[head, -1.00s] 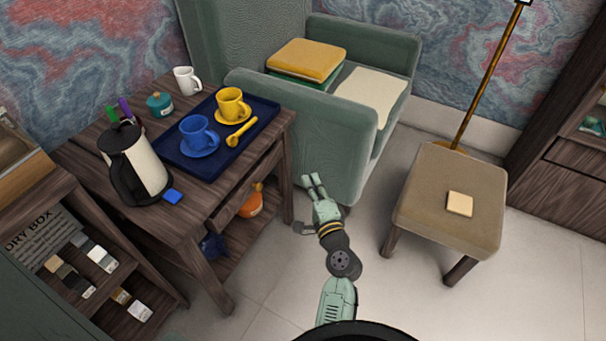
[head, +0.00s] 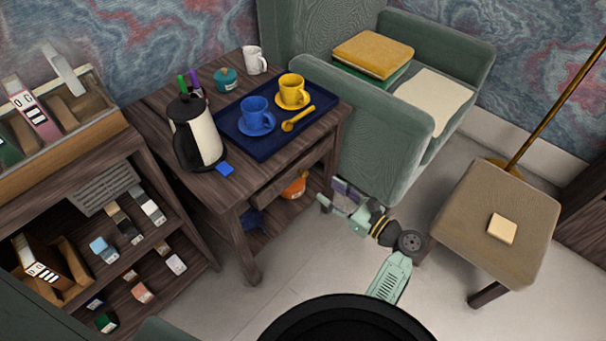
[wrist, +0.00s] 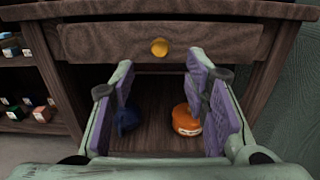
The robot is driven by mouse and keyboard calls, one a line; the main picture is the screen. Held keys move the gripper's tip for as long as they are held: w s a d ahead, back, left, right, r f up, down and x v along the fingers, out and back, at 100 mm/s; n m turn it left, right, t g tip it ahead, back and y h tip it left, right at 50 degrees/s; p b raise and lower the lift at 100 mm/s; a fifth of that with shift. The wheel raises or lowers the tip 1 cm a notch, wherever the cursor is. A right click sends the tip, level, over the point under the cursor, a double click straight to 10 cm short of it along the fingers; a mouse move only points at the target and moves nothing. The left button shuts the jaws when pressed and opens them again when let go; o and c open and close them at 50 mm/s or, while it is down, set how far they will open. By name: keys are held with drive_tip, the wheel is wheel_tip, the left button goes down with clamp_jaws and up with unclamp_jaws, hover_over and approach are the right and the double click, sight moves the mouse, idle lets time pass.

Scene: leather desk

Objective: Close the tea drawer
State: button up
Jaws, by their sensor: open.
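The tea drawer (head: 280,184) is a dark wooden drawer under the top of the side table (head: 145,97). In the wrist view the drawer front (wrist: 100,41) faces me, with a round yellow knob (wrist: 160,47) at its middle. I cannot tell clearly how far it stands out from the table. My gripper (wrist: 158,76) is open and empty, its two purple-padded fingers pointing at the drawer front, one on each side below the knob. In the head view my gripper (head: 340,196) is to the right of the drawer, apart from it.
A blue tray (head: 266,143) with cups and a black-and-white kettle (head: 202,138) stand on the table. An orange pot (wrist: 185,122) and a blue object (wrist: 127,120) sit on the lower shelf. A green armchair (head: 365,130) and a stool (head: 490,235) flank my arm.

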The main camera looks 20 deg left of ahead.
sight(306, 174)
drive_tip(key=p+x, duration=0.1)
drive_tip(key=x, duration=0.7)
drive_tip(key=shift+w+a, duration=0.15)
drive_tip(key=shift+a, duration=0.2)
drive_tip(key=shift+c, duration=0.3)
clamp_jaws()
